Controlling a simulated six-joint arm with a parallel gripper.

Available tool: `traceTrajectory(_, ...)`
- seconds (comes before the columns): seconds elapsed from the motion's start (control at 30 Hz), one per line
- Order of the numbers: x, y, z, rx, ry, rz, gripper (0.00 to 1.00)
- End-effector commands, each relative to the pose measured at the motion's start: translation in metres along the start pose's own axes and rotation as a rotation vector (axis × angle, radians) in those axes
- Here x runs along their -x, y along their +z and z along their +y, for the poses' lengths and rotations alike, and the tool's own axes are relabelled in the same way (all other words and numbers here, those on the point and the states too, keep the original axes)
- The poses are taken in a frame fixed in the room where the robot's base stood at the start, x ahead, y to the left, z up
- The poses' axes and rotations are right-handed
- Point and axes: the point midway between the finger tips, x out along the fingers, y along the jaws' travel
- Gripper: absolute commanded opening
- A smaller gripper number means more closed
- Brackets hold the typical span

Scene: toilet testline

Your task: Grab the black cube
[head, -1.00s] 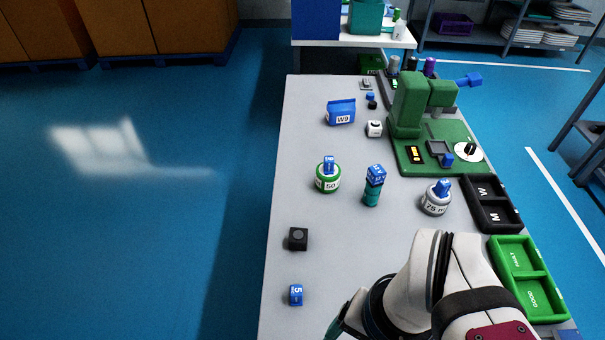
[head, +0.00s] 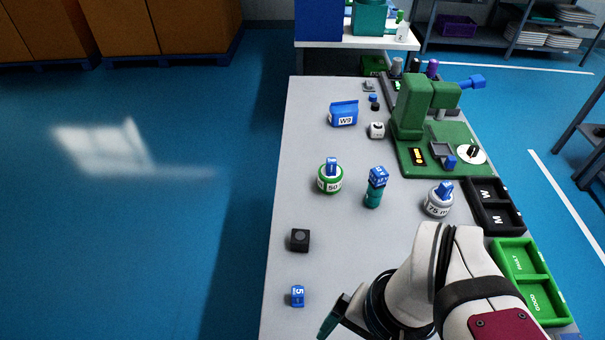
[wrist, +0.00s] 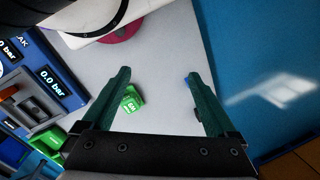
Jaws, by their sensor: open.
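The black cube (head: 300,240), with a round mark on its top, sits on the grey table near its left edge in the head view. My gripper (wrist: 158,75) is open and empty, with its two teal fingers apart over the table in the wrist view. In the head view, one finger of my gripper (head: 336,314) shows at the bottom, to the right of and nearer than the black cube; the rest is hidden by my arm. A small dark patch beside the right finger in the wrist view could be the black cube, but I cannot tell.
A blue cube (head: 298,296) sits nearer than the black cube. A green cube (wrist: 131,98) lies by the left finger. Farther back stand a green-ringed weight (head: 329,179), a teal and blue stack (head: 375,190) and a grey weight (head: 438,201). Green trays (head: 505,262) line the right.

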Motion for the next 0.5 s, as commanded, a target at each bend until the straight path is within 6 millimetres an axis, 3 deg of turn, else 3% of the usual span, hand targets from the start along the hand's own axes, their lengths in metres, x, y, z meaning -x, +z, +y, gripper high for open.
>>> traceTrajectory(0.13, 0.006, -0.037, -0.037, -0.175, -0.068, -0.176, 0.93)
traceTrajectory(0.27, -0.007, -0.106, -0.079, -0.422, -0.194, -0.400, 0.93)
traceTrajectory(0.37, -0.038, -0.171, -0.098, -0.620, -0.313, -0.568, 0.93)
traceTrajectory(0.5, -0.094, -0.244, -0.099, -0.853, -0.477, -0.750, 0.93)
